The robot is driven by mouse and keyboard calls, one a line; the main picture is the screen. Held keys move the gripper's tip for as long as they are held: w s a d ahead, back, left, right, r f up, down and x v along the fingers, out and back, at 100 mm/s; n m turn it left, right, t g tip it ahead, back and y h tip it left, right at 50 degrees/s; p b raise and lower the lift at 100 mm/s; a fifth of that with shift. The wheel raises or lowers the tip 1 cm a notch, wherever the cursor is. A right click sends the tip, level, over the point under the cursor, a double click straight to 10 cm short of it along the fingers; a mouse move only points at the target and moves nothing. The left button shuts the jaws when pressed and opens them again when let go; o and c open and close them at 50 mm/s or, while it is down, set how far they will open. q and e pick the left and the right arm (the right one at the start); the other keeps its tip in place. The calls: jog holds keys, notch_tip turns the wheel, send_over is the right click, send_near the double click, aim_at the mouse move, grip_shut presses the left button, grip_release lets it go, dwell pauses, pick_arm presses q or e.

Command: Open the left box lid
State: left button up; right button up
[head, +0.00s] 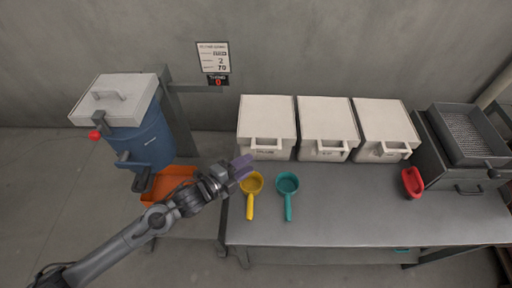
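Three white boxes with flat lids stand in a row at the back of the grey table. The left box's lid (267,113) lies shut, with a light handle (266,145) at its front edge. The middle box (327,117) and the right box (384,118) also have their lids shut. My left gripper (243,167), with purple fingers, is above the table, in front of the left box's lower left corner and apart from its handle in the picture. The gap between its fingers is too small to make out. My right gripper is not in view.
A yellow scoop (251,183) is just beside my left gripper, and a teal scoop (288,183) is to its right. A red scoop (411,182) is near a dark tray unit (463,132). A blue bin (149,143) and orange tray (160,183) are left. The table front (350,215) is clear.

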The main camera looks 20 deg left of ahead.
aim_at(269, 148)
pick_arm(q)
jog(key=shift+m, duration=0.5)
jog(key=w+f+b, duration=0.1)
jog(key=w+b, duration=0.1)
jog(key=w, duration=0.2)
jog(key=w+d+f+b, duration=0.1)
jog(key=w+f+b, duration=0.1)
jog(key=w, duration=0.2)
jog(key=w+d+f+b, duration=0.1)
jog(key=w+f+b, duration=0.1)
jog(key=w+b, duration=0.1)
jog(key=shift+x, duration=0.9)
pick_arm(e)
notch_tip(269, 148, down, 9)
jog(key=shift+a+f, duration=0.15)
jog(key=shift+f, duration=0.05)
pick_arm(q)
jog(key=shift+w+a+r, duration=0.1)
grip_shut()
